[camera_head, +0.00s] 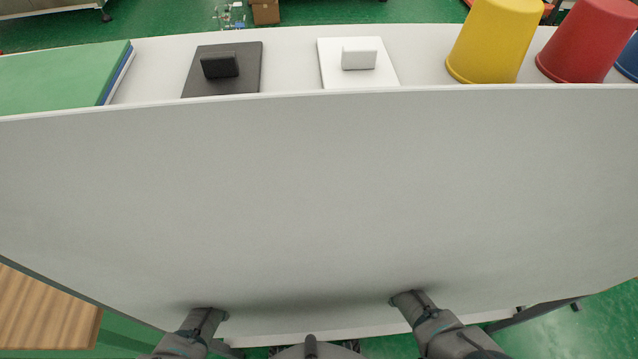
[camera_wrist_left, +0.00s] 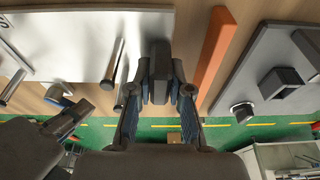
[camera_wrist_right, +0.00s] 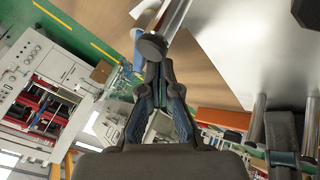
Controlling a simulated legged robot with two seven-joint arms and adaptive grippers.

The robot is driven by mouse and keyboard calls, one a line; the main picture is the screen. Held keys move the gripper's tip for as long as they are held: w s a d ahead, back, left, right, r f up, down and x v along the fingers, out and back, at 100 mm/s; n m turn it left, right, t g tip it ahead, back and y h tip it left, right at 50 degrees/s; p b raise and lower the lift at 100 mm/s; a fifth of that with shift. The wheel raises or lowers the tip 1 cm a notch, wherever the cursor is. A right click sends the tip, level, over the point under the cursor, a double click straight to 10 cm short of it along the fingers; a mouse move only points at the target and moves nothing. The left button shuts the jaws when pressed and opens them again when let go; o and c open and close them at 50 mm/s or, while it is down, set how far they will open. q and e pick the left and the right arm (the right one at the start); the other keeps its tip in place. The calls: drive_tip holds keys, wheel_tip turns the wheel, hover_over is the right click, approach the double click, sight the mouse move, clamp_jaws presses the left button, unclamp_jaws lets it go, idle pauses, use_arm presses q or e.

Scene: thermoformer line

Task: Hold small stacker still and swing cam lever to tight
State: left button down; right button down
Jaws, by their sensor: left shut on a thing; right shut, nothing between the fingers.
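In the head view both arms pass under the near edge of a big pale panel, so both grippers are hidden there. In the left wrist view my left gripper (camera_wrist_left: 161,70) is shut on a dark grey piece (camera_wrist_left: 160,88) between its blue-padded fingers. I cannot tell whether this piece belongs to the stacker. In the right wrist view my right gripper (camera_wrist_right: 160,70) is shut and empty. A shiny metal rod with a round dark end (camera_wrist_right: 151,46) is just beyond its tips; I cannot tell if they touch. I cannot make out the cam lever or its position for certain.
The pale panel (camera_head: 320,190) fills the head view. Behind it are green sheets (camera_head: 60,78), a dark plate (camera_head: 250,70), a white plate (camera_head: 330,75), a yellow cup (camera_head: 493,40) and a red cup (camera_head: 592,40). An orange bar (camera_wrist_left: 214,55) lies right of my left gripper.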

drive_tip(key=shift+s+d, duration=0.4)
drive_tip(key=shift+s, duration=0.3)
drive_tip(key=v, duration=1.1)
drive_tip(key=shift+s+r, duration=0.25)
drive_tip(key=shift+r, duration=0.05)
wheel_tip(320, 180, up, 8)
idle(0.7)
use_arm(q)
drive_tip(key=c, duration=1)
unclamp_jaws()
